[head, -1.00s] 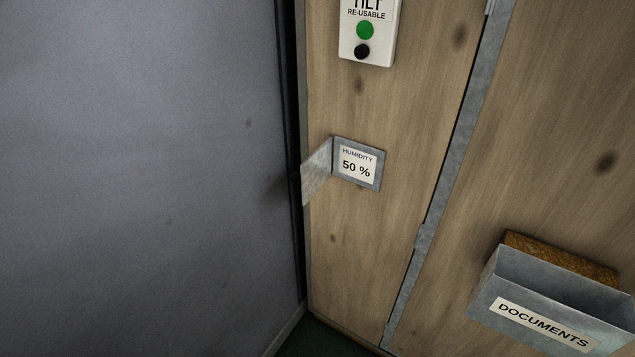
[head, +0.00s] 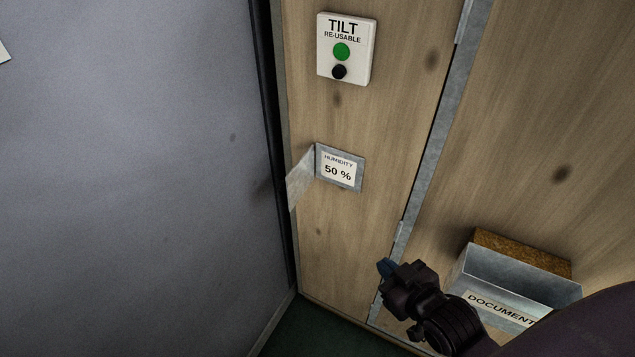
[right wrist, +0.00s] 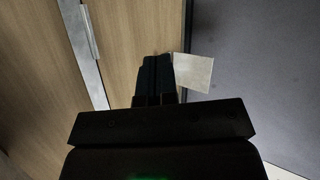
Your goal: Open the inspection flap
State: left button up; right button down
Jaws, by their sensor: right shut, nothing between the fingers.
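The inspection flap (head: 300,179) is a small pale metal plate on the wooden panel. It stands swung out to the left from its frame, so the humidity label (head: 338,171) reading 50 % is uncovered. The flap also shows in the right wrist view (right wrist: 193,72), just right of my fingers. My right gripper (head: 385,267) is shut and empty, below and to the right of the flap in the head view, apart from it. My left gripper is out of view.
A white tilt indicator (head: 346,49) with a green and a black dot is fixed above the label. A grey metal documents box (head: 520,279) sticks out at lower right, close to my right arm. A grey wall (head: 130,180) borders the panel on the left.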

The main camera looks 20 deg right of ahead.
jog(key=w+d+r+m+y+p, duration=0.1)
jog(key=w+r+m+y+p, duration=0.45)
jog(key=r+p, duration=0.8)
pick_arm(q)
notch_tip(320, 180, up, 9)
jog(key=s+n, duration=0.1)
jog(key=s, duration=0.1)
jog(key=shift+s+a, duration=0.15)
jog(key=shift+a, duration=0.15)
pick_arm(e)
jog(key=m+g+y, duration=0.2)
jog(key=m+y, duration=0.1)
jog(key=m, duration=0.4)
send_near(295, 189)
jog(key=x, duration=0.7)
jog(key=shift+w, duration=0.1)
jog(key=shift+a, duration=0.1)
